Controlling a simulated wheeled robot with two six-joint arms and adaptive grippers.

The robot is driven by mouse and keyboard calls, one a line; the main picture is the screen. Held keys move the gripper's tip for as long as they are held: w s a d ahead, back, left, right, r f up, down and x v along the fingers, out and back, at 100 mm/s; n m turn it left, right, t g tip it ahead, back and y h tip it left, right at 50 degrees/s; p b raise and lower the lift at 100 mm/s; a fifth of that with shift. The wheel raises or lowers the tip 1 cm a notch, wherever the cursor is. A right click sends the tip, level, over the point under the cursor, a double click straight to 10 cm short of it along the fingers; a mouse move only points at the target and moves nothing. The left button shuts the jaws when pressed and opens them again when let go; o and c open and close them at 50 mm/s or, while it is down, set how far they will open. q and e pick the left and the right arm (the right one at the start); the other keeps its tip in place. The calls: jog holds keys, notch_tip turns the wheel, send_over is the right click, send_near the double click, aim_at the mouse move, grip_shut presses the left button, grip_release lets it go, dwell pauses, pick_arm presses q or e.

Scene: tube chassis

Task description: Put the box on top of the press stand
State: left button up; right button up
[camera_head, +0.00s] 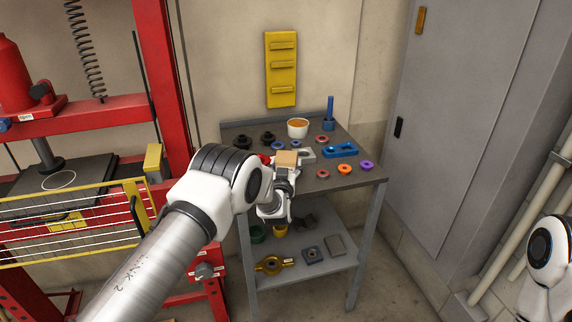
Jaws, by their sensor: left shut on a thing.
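A small tan box (287,158) shows at the front-left part of the grey table, at the fingertips of my left gripper (286,171). The left gripper is shut on the box; its fingers are small in the picture and partly hidden by the wrist. I cannot tell whether the box touches the tabletop. The red press (165,90) stands at the left, with a dark plate (88,178) behind a yellow wire guard. My right gripper is out of view; only a white link of my right arm shows at the right edge.
The grey table (352,178) holds a tan-filled cup (298,128), a blue tool (340,150) and several small rings and knobs. Its lower shelf (325,262) holds more parts. A grey cabinet (450,110) stands at the right. The yellow guard (80,220) fronts the press.

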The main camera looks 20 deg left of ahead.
pick_arm(q)
jog(key=shift+d+f, duration=0.1)
jog(key=shift+f, duration=0.1)
jog(key=o, duration=1.1)
jog(key=shift+o, duration=0.2)
jog(key=shift+r, duration=0.1)
